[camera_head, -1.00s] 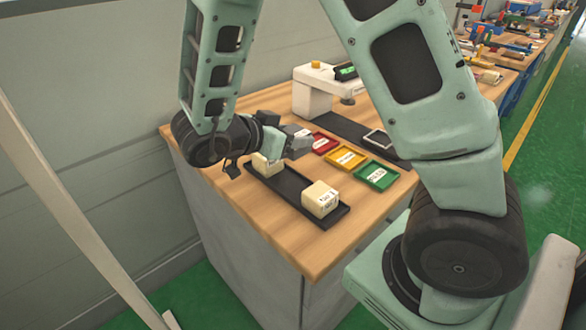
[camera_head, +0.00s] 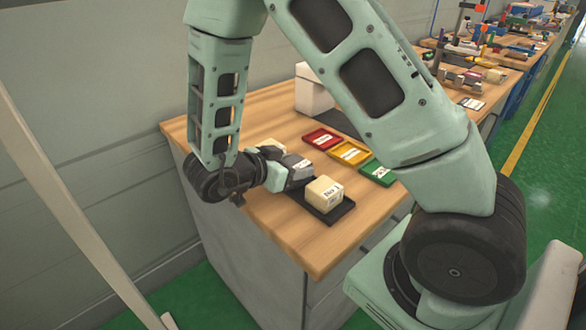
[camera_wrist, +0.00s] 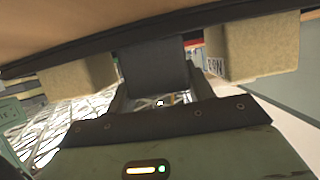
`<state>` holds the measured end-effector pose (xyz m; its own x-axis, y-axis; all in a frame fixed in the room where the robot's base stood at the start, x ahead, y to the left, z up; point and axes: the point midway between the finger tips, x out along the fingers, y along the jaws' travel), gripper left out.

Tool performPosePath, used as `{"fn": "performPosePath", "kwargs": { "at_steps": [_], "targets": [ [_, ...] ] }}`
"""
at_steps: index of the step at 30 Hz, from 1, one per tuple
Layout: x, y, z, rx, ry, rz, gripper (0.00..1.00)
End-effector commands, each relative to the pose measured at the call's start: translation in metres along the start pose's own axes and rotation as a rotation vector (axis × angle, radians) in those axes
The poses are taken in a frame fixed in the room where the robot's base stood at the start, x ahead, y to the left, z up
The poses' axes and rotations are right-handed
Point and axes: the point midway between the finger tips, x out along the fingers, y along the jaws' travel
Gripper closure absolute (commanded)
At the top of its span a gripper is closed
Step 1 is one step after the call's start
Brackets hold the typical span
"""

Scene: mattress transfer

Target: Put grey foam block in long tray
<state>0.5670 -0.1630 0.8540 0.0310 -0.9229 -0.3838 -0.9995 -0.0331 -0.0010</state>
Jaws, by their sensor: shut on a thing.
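The grey foam block (camera_wrist: 155,65) is dark and sits between my gripper's fingers in the wrist view. My gripper (camera_head: 300,175) is shut on it, over the middle of the long tray. The long black tray (camera_head: 336,217) lies on the bench, its middle hidden by my gripper. Its dark edge (camera_wrist: 225,22) crosses the top of the wrist view. The block's far end meets this edge in the picture; I cannot tell whether it touches the tray floor. A labelled beige block (camera_head: 325,193) is in the near end, another (camera_head: 271,146) at the far end, mostly hidden.
Red (camera_head: 322,138), yellow (camera_head: 350,153) and green (camera_head: 377,173) small labelled trays lie to the right of the long tray. A white device (camera_head: 312,92) stands behind them. The bench's front left area is bare wood.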

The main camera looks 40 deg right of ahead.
Motion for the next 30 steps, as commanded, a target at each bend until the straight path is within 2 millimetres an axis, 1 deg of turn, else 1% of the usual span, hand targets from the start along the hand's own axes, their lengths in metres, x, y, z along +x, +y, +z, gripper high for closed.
{"fn": "performPosePath", "kwargs": {
  "at_steps": [1,8,12,13,14,15,22,25,28,30],
  "targets": [
    [0.002,0.000,0.004,-0.001,0.000,0.000,0.70],
    [0.002,0.000,0.004,0.000,0.000,-0.001,0.70],
    [0.003,0.000,0.007,-0.001,0.000,-0.001,0.70],
    [0.003,0.000,0.006,0.000,0.000,-0.001,0.39],
    [0.003,0.000,0.006,0.000,0.000,-0.001,0.31],
    [0.003,0.000,0.006,0.000,0.000,-0.001,0.26],
    [0.003,0.000,0.006,0.000,0.000,-0.001,0.26],
    [0.001,0.000,0.003,0.001,0.000,-0.001,0.26],
    [-0.010,-0.001,0.003,0.002,-0.001,-0.004,0.26],
    [-0.022,-0.001,0.003,0.002,-0.002,-0.005,0.26]
  ]
}}
